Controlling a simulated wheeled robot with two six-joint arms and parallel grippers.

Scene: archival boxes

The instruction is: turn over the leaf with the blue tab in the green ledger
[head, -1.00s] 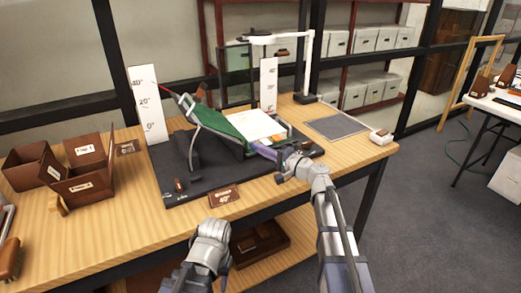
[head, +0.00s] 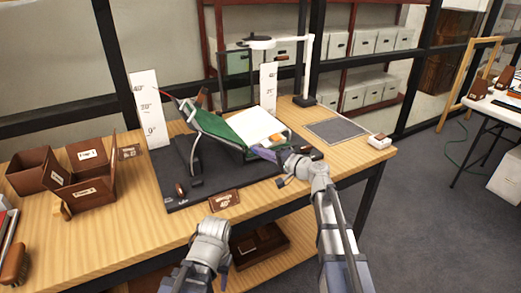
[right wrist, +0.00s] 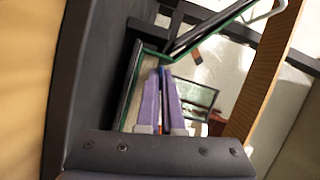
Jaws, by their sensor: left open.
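The green ledger (head: 213,123) lies open and tilted on a metal cradle on the table, with white pages (head: 254,124) facing up. An orange tab (head: 276,137) shows at the right edge of the pages. My right gripper (head: 258,152) is at the ledger's lower right edge. In the right wrist view its purple fingers (right wrist: 161,72) are close together, with a thin blue piece, seemingly the blue tab (right wrist: 161,74), between their tips. The leaf itself is hard to make out there. My left gripper (head: 212,232) is open and empty in front of the table, its fingertips mostly hidden.
A black mat (head: 225,178) lies under the cradle. White angle boards (head: 149,108) stand beside it, and a lamp (head: 304,70) stands behind. Brown boxes (head: 82,172) stand at left. A grey pad (head: 336,130) and a white block (head: 379,141) lie at right.

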